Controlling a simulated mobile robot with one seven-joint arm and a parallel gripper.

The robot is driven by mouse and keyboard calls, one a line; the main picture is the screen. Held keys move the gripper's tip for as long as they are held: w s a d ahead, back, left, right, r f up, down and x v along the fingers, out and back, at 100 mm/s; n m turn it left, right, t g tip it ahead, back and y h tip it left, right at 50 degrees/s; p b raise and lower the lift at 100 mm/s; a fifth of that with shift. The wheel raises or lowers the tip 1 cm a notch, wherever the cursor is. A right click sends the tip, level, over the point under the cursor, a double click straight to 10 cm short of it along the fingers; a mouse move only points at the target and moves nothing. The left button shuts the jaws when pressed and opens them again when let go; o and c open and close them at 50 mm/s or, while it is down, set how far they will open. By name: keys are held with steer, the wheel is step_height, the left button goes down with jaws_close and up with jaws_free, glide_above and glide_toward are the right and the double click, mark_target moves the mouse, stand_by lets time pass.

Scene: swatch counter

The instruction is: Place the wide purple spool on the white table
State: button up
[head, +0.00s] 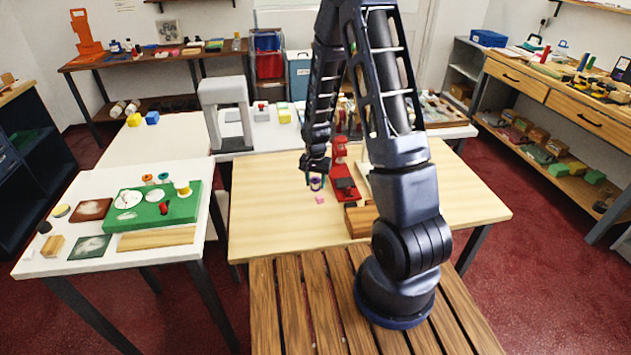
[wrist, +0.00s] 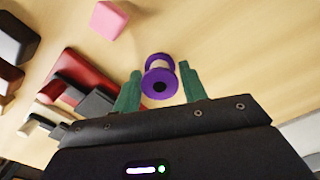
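The wide purple spool (wrist: 159,83) is between the two green fingers of my gripper (wrist: 160,78) in the wrist view. The fingers look shut on its flange, one on each side, with hardly any gap. In the head view my gripper (head: 316,186) is low over the wooden table (head: 265,195), with the small spool (head: 316,182) between its fingertips. Whether the spool's far end touches the wood I cannot tell. The white table (head: 65,262) stands at the left, with a green board (head: 140,218) and other items on it.
A pink block (head: 320,200) lies close to the spool. A red device (head: 342,180) and a brown wooden block (head: 361,220) stand to its right. Orange and teal spools and a yellow one (head: 183,189) are at the green board.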

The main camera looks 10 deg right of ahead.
steer(key=shift+o, duration=1.1)
steer(key=shift+r, duration=0.15)
step_height(320, 180, up, 12)
step_height(320, 180, up, 9)
steer(key=n+t, duration=0.1)
glide_above(316, 179)
steer(key=s+d, duration=0.3)
steer(key=s+d+r+n+t, duration=0.1)
steer(key=s+d+r, duration=0.3)
steer(key=s+r, duration=0.4)
steer(key=s+d+r+n+t, duration=0.2)
steer(key=s+d+r+n, duration=0.1)
steer(key=s+r, duration=0.6)
steer(key=s, duration=0.4)
steer(key=shift+d+t, duration=0.3)
steer(key=shift+d, duration=0.05)
steer(key=shift+o, duration=0.4)
steer(key=shift+s+r, duration=0.15)
steer(key=shift+s, duration=0.25)
